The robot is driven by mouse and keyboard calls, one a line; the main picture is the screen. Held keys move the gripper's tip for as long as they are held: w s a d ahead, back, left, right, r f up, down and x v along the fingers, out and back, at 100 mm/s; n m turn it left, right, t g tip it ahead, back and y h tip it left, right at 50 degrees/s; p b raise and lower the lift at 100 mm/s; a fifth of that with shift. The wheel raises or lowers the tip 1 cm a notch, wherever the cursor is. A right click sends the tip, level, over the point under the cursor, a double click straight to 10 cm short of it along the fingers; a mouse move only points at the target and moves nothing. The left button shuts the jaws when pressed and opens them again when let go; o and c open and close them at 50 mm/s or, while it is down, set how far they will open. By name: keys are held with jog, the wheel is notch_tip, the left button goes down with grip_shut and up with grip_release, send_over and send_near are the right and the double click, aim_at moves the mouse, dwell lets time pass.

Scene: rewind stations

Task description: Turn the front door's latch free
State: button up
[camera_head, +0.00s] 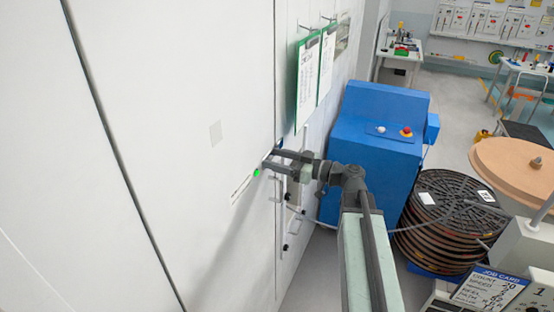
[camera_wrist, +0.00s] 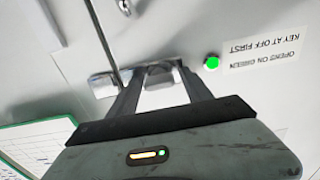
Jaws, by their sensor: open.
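The front door (camera_head: 190,130) is a large white cabinet panel, and it appears shut. Its latch (camera_wrist: 160,77) is a metallic piece at the seam in the wrist view, between my fingers. My gripper (camera_head: 267,160) is open and reaches up to the door's right edge. In the wrist view my fingertips (camera_wrist: 161,70) lie either side of the latch; I cannot tell whether they touch it. A lit green lamp (camera_wrist: 212,63) sits beside the latch, near a label (camera_wrist: 262,63) reading "OPENS ON GREEN, KEY AT OFF FIRST". My gripper hides most of the latch in the head view.
Green-edged clipboards (camera_head: 308,82) hang on the panel just above my gripper. A blue machine (camera_head: 375,120) with a red button stands to the right. Stacked dark reels (camera_head: 445,215) and a wooden disc (camera_head: 515,170) are farther right. Grey floor shows between them.

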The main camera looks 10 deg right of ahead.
grip_shut()
jog(key=m, duration=0.4)
jog(key=shift+d+m, duration=0.1)
jog(key=shift+m, duration=0.2)
jog(key=m, duration=0.4)
jog(key=shift+w+f+m, duration=0.1)
jog(key=shift+w+m, duration=0.05)
jog(key=shift+m, duration=0.15)
jog(key=m, duration=0.4)
jog(key=shift+d+f, duration=0.1)
jog(key=shift+f+m+b, duration=0.1)
jog(key=shift+m+b, duration=0.25)
jog(key=shift+m, duration=1.95)
